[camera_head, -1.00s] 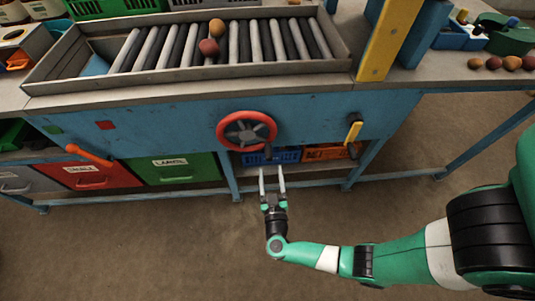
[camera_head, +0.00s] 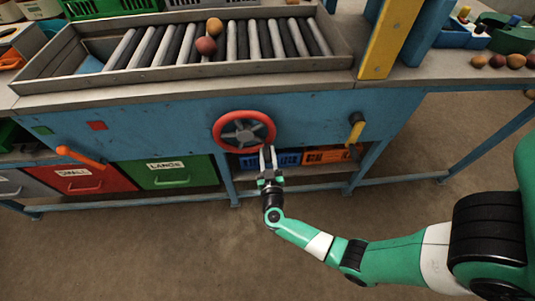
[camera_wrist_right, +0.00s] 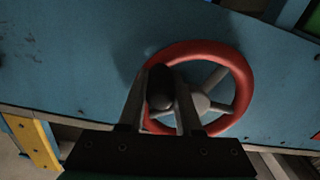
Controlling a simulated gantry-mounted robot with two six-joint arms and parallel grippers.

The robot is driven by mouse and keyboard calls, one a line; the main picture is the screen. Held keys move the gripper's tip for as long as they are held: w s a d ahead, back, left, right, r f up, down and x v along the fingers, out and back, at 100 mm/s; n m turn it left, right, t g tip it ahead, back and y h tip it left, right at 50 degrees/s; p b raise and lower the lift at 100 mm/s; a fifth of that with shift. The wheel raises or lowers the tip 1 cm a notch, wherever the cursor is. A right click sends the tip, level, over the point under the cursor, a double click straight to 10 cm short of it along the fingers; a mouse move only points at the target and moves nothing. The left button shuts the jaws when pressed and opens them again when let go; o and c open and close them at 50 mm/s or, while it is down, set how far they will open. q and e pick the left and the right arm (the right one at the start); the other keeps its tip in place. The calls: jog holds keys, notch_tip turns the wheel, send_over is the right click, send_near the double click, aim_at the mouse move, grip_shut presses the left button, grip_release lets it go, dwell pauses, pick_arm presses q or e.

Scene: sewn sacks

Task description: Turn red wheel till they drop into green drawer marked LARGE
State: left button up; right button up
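The red wheel (camera_head: 244,131) is on the front of the blue bench, with grey spokes. Its dark knob (camera_wrist_right: 160,88) lies between the fingers of my right gripper (camera_head: 267,150), at the wheel's lower right in the head view. In the wrist view the fingers of my right gripper (camera_wrist_right: 161,80) look closed against both sides of the knob. A reddish round piece (camera_head: 206,46) and an orange-brown one (camera_head: 215,25) rest on the rollers. The green drawer (camera_head: 180,181) marked LARGE is closed below, left of the wheel. My left gripper is not in view.
A red drawer (camera_head: 90,186) marked SMALL sits left of the green one, with an orange lever (camera_head: 80,157) above it. A yellow-handled lever (camera_head: 356,130) is right of the wheel. Blue (camera_head: 288,158) and orange crates (camera_head: 326,155) stand beneath. The floor in front is clear.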

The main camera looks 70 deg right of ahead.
grip_shut()
dwell(1.0)
